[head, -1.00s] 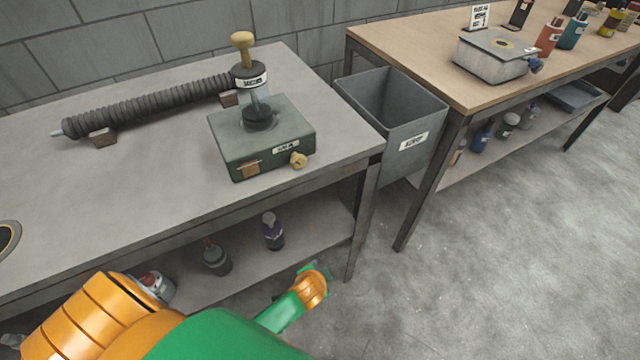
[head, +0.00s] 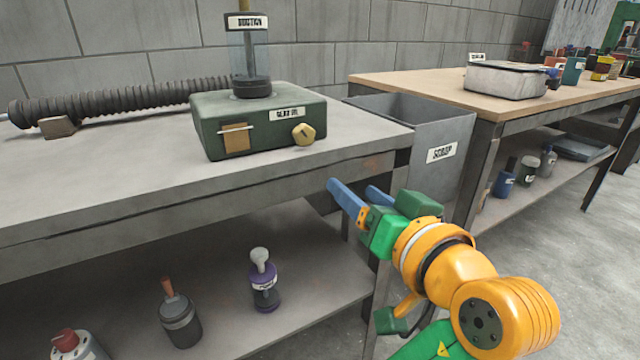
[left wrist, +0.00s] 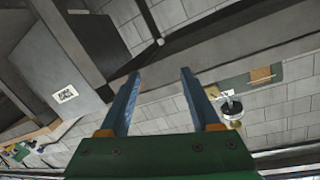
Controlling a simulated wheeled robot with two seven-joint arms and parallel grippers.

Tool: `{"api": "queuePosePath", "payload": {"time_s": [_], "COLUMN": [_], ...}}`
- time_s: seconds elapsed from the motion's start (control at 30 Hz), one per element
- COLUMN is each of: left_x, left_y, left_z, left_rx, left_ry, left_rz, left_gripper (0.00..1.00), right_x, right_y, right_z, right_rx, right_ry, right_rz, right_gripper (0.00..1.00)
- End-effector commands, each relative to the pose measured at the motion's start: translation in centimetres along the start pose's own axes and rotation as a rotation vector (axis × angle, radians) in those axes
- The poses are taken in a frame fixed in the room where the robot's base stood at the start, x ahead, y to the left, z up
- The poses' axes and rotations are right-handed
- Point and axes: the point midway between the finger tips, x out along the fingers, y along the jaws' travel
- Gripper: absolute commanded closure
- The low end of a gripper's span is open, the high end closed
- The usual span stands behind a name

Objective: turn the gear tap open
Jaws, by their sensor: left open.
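The gear tap is a small yellow knob (head: 303,133) on the front of a dark green box (head: 262,118) labelled GEAR OIL, near the bench's right end. A clear cylinder (head: 248,55) labelled SUCTION stands on the box. My left gripper (head: 355,190) is open and empty, its two blue fingers apart. In the head view it shows below and right of the knob, by the bench's front edge, not touching the knob. The left wrist view shows the open fingers (left wrist: 160,75) and part of the green box (left wrist: 234,86) to their right; the knob is not clear there. My right gripper is not in view.
A grey scrap bin (head: 436,135) stands between the grey bench (head: 100,190) and a wooden-topped bench (head: 425,84). A ribbed hose (head: 130,102) lies behind on the grey bench. Bottles, one purple (head: 264,285), stand on the lower shelf. Open floor is at right.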

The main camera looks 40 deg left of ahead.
Motion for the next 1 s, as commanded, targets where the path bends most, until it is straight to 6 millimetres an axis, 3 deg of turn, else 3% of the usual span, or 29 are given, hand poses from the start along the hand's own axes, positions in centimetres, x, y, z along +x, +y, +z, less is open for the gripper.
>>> {"api": "queuePosePath", "payload": {"time_s": [0.03,0.1,0.23,0.37,0.6,0.87,1.0], "left_x": [-1.1,-2.7,-4.0,-1.9,2.1,2.6,2.6], "left_y": [-1.6,-3.7,-6.1,-6.7,-7.3,-7.4,-7.4], "left_z": [-1.8,-3.4,-4.6,-4.6,-4.9,-5.0,-5.0], "left_rx": [-0.054,-0.13,-0.209,-0.213,-0.209,-0.207,-0.207], "left_ry": [0.026,0.052,0.074,0.073,0.074,0.074,0.074], "left_rz": [-0.042,-0.106,-0.174,-0.184,-0.182,-0.178,-0.178], "left_gripper": [0.36,0.36,0.36,0.36,0.36,0.36,0.69], "right_x": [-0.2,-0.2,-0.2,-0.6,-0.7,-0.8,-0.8], "right_y": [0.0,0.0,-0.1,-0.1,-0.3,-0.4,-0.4], "right_z": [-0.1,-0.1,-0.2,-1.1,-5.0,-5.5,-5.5], "right_rx": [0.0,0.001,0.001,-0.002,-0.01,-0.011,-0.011], "right_ry": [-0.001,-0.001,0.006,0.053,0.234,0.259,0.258], "right_rz": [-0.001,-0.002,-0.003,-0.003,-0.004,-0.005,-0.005], "right_gripper": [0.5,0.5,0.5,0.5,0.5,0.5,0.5]}}
